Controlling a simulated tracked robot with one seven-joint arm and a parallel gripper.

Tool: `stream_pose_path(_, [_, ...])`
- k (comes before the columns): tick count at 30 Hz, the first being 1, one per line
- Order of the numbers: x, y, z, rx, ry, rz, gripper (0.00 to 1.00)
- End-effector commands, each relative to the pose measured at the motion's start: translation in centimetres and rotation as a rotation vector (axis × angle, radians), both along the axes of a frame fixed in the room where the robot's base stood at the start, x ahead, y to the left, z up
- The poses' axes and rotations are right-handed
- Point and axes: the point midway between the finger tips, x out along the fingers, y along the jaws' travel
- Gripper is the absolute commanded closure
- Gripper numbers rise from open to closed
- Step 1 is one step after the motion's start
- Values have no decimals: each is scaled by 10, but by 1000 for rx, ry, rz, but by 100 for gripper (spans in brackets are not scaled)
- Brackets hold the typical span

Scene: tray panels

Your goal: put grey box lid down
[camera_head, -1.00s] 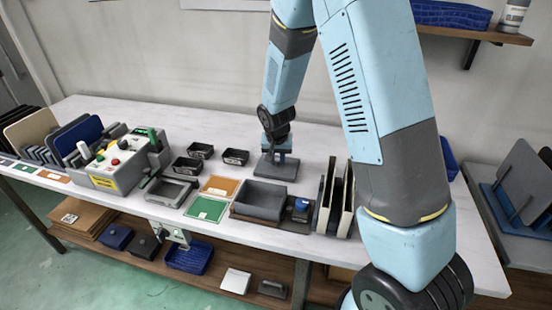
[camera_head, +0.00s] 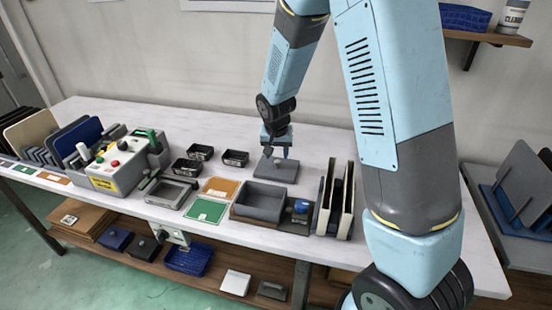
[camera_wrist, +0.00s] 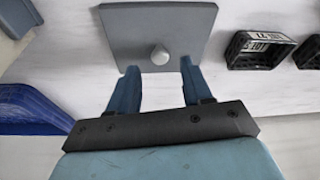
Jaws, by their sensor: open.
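The grey box lid (camera_head: 276,173) is a flat square plate with a small light knob in its middle. It lies flat on the white table, behind the open grey box (camera_head: 262,203). My gripper (camera_head: 276,153) is just above the lid, open and empty. In the wrist view the lid (camera_wrist: 185,30) and its knob (camera_wrist: 160,55) show in front of my gripper (camera_wrist: 155,80), whose two fingers are spread apart. The knob shows between and beyond the fingertips and is not held.
Small black trays (camera_head: 236,158) stand left of the lid. A green panel (camera_head: 206,209) and an orange panel (camera_head: 221,188) lie left of the grey box. Upright panels (camera_head: 335,205) stand right of it. A control box (camera_head: 120,165) stands farther left. A blue bin (camera_wrist: 30,108) shows in the wrist view.

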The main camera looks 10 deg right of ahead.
Motion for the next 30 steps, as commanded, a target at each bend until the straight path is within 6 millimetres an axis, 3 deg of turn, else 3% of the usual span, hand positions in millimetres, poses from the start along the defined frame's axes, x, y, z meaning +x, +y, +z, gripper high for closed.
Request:
stream_pose_path(12, [-17, 4, 62, 1, -1, 0, 51])
stream_pose_path(25, [-23, 2, 82, 2, -3, 1, 51])
stream_pose_path(30, [-36, -17, 111, 17, -18, 7, 51])
